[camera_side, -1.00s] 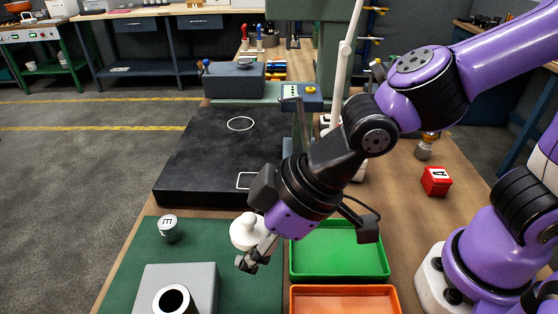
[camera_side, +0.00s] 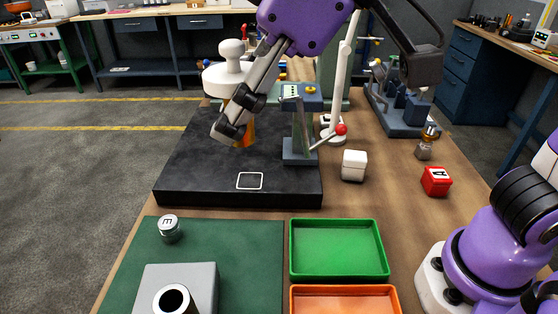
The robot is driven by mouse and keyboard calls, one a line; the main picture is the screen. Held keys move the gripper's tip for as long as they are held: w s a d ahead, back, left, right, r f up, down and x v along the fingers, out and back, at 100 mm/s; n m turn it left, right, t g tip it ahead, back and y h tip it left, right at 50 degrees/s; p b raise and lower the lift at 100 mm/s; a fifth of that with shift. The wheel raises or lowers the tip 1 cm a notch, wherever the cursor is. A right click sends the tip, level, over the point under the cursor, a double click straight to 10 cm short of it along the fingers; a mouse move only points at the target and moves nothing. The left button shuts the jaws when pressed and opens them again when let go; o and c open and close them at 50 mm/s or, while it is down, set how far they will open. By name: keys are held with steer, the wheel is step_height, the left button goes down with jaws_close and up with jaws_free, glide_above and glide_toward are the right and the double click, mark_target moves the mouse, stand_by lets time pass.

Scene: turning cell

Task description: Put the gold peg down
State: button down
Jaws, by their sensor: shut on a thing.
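My gripper (camera_side: 238,116) is over the far part of the black plate (camera_side: 185,165), its fingers slanting down to the left. It is shut on the gold peg (camera_side: 248,131), which shows only in part behind the fingers. A white flanged piece with a round knob on top (camera_side: 227,76) stands above the fingertips; I cannot tell whether it is joined to the peg. The gripper and peg cover the plate's white circle. I cannot tell whether the peg's lower end touches the plate. The plate's near white square outline (camera_side: 250,181) is bare.
A grey-green fixture with a red-balled lever (camera_side: 300,150) stands close right of the gripper. A white block (camera_side: 354,165) and a red block marked A (camera_side: 436,181) are farther right.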

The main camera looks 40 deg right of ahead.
steer(key=w+d+m+t+h, duration=0.1)
steer(key=w+d+m+h, duration=0.1)
steer(key=w+d+m, duration=0.35)
steer(key=d+m+h, duration=0.7)
steer(key=d+m, duration=0.5)
steer(key=d, duration=1.7)
steer(key=shift+n+g, duration=0.25)
steer(key=shift+g, duration=0.05)
steer(key=f, duration=1.7)
steer(key=shift+w+a+f, duration=0.25)
steer(key=shift+w, duration=0.15)
steer(key=shift+f, duration=0.25)
steer(key=d+f, duration=0.2)
steer(key=d, duration=0.1)
steer(key=s+d+f, duration=0.1)
steer(key=d+f, duration=0.1)
steer(key=d, duration=0.2)
steer(key=s+d+f, duration=0.1)
steer(key=d+f, duration=0.2)
steer(key=d, duration=0.1)
steer(key=shift+d, duration=0.2)
steer(key=shift+w+f, duration=0.1)
steer(key=shift+f, duration=1.85)
steer(key=shift+f, duration=0.1)
